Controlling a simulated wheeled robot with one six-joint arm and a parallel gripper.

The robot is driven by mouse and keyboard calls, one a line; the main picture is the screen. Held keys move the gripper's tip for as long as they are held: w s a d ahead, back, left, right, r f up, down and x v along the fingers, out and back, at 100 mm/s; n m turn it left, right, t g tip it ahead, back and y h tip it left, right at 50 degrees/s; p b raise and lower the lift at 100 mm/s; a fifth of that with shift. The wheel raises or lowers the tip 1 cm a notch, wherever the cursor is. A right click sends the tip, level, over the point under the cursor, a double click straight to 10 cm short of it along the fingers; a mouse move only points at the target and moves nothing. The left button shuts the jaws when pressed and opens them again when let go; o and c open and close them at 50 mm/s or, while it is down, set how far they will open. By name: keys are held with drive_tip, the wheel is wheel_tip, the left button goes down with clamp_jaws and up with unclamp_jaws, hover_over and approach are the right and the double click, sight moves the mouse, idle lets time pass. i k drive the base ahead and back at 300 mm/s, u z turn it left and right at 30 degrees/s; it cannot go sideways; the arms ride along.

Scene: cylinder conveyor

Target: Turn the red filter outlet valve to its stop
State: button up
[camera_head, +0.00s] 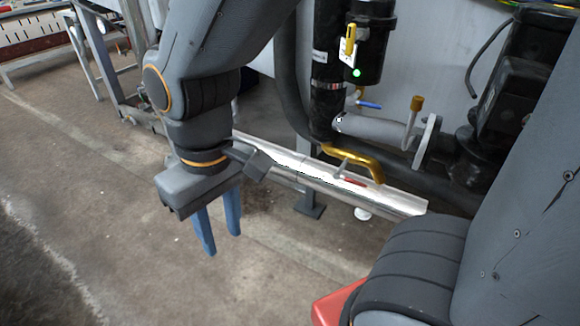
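The red filter outlet valve handle (353,182) is small and sits low at the brass-coloured pipe (350,155), just above a shiny metal rail. It lies right of my gripper (223,243), with a clear gap between them. My gripper points down with its two blue fingers apart. Nothing shows between them, and it touches nothing I can see. How far the red handle is turned is too small to tell.
A blue valve handle (370,105) and a yellow handle (351,40) sit higher among dark pipes. The metal rail (300,170) runs in front of the pipes. A thick flanged pipe (375,130) is at the right. The concrete floor below my gripper is clear.

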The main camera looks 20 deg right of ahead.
sight(336, 175)
drive_tip(key=u, duration=1)
drive_tip(key=i, duration=1.05)
drive_tip(key=z, duration=1.7)
